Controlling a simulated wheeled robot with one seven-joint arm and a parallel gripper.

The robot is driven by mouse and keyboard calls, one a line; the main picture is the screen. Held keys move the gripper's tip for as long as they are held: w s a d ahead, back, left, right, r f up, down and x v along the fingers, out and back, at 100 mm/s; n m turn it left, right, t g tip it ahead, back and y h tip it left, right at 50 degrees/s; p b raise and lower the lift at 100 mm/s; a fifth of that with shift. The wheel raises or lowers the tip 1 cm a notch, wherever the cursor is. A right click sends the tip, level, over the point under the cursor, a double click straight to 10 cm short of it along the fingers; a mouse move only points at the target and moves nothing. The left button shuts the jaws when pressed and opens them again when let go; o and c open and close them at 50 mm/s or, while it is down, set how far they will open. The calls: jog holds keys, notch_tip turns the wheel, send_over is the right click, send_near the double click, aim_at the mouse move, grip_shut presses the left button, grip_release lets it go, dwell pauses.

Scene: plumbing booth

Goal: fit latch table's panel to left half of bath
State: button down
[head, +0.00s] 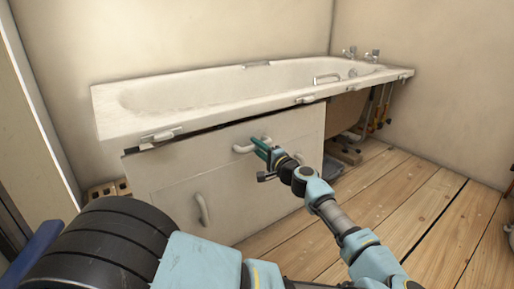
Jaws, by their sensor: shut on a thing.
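The white bath (115,112) runs along the back wall, with latches on its front rim at the left (161,135) and near the middle (305,99). The off-white panel (165,175) stands in front of the bath's left half, just below the rim. A dark gap shows between its top edge and the rim, and I cannot tell whether it touches the bath. It has an upper handle (241,149) and a lower handle (202,209). My gripper (260,147) is shut on the upper handle. My arm covers the panel's lower right part.
The right half under the bath is open, with pipes (384,105) and small items on the floor. Bricks (103,190) show beneath the bath's left end. A door frame (35,110) stands at the left. The plank floor (430,200) at the right is mostly clear.

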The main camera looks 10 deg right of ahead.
jog(key=shift+w+a+f, duration=0.1)
jog(key=shift+w+a, duration=0.15)
jog(key=shift+w, duration=0.05)
dwell(0.6)
jog(key=c, duration=0.6)
grip_release()
jog(key=shift+f, duration=0.15)
jog(key=shift+s+d, duration=0.1)
jog(key=b+v, duration=0.2)
jog(key=v, duration=0.8)
jog(key=shift+s+d, duration=0.15)
jog(key=shift+s, duration=0.15)
